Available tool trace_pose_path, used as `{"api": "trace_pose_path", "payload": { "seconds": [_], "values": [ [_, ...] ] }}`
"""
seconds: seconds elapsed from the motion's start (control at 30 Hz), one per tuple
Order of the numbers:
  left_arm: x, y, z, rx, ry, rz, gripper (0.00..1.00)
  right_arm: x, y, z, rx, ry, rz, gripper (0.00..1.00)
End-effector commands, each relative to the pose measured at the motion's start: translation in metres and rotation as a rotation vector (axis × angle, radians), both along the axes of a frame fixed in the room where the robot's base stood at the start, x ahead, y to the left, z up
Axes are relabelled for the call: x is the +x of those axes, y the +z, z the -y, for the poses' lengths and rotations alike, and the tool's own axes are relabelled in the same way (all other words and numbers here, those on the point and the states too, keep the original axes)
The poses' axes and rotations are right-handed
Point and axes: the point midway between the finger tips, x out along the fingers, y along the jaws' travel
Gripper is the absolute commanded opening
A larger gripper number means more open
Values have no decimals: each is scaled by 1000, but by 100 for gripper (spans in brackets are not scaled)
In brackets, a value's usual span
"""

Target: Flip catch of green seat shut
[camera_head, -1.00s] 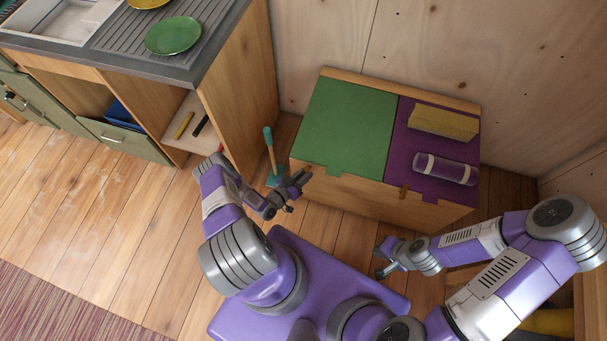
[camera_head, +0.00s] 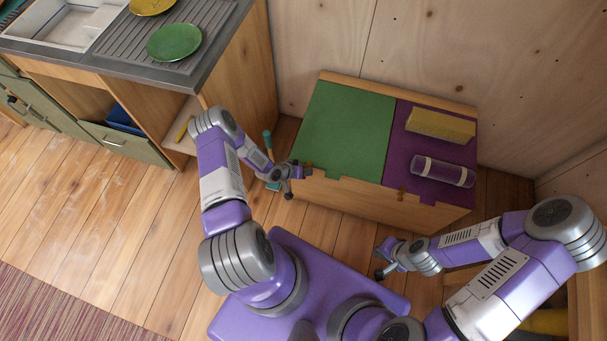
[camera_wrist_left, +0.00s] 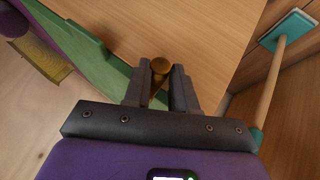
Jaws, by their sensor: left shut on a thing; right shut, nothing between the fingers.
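The green seat (camera_head: 345,130) is the closed left lid of a wooden bench box. Its brass-coloured catch (camera_wrist_left: 160,67) shows in the left wrist view, on the wooden front by the green lid's edge. My left gripper (camera_head: 303,171) is at the box's front left corner. In the left wrist view the left gripper (camera_wrist_left: 159,88) has its two fingers on either side of the catch, shut on it. In the head view the gripper hides this catch. My right gripper (camera_head: 380,263) is shut and empty, low in front of the box.
The purple seat (camera_head: 405,155) beside it carries a yellow block (camera_head: 440,125) and a purple roll (camera_head: 443,171); its own catch (camera_head: 401,194) is at its front edge. A teal-handled brush (camera_head: 268,145) stands left of the box, near the kitchen counter (camera_head: 245,70).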

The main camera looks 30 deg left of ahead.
Motion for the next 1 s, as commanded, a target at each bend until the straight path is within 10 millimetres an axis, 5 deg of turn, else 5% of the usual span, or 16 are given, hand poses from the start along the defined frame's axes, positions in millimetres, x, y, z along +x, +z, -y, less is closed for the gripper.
{"api": "trace_pose_path", "payload": {
  "seconds": [0.7, 0.73, 0.8, 1.0],
  "values": [
    [6, 4, 6, -25, -8, -62, 0, 0, -7, 0, 0, 0, 0, 0],
    [6, 4, 6, -24, -8, -61, 30, 0, -7, 0, 0, 0, 0, 0],
    [6, 4, 5, -24, -8, -61, 41, 0, -7, 0, 0, 0, 0, 0],
    [5, 3, 3, -22, -4, -65, 46, 0, -7, 0, 0, 0, 0, 0]
  ]
}}
